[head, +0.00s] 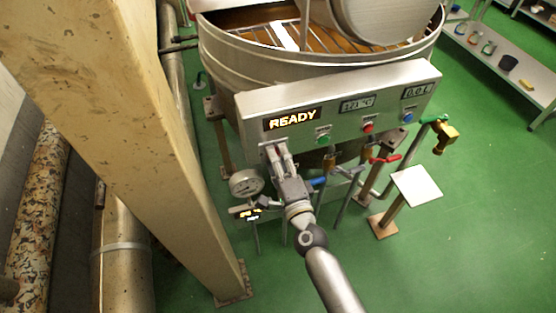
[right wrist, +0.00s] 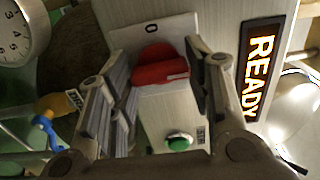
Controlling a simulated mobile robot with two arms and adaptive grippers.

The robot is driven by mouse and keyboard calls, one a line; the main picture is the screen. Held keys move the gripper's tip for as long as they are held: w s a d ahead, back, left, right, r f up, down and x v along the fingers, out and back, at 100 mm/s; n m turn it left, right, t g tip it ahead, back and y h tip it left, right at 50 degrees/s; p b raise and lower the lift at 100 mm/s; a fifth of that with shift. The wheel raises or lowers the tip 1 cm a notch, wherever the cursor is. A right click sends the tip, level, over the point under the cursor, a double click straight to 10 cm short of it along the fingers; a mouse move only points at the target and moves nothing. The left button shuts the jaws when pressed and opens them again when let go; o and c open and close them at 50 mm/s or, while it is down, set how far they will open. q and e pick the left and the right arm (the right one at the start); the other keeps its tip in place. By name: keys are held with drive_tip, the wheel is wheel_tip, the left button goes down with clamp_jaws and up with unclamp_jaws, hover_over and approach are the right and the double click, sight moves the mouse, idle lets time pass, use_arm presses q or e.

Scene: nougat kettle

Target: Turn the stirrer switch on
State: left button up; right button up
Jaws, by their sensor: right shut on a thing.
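The stirrer switch (right wrist: 160,66) is a red knob on a light plate marked "0" (right wrist: 151,29), seen in the right wrist view. My right gripper (head: 274,152) is at the lower left of the kettle's control panel (head: 350,92), below the lit READY display (head: 292,119). In the right wrist view its fingers (right wrist: 160,78) stand either side of the red knob and are shut on it. In the head view the gripper hides the knob. My left gripper is not in view.
A green button (head: 323,139), red button (head: 368,127) and blue button (head: 407,117) line the panel. A round gauge (head: 246,183) hangs left of my gripper. A thick beige post (head: 130,120) stands at left. Pipes and valves lie below the panel.

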idle(0.4)
drive_tip(key=o, duration=1)
drive_tip(key=v, duration=1.2)
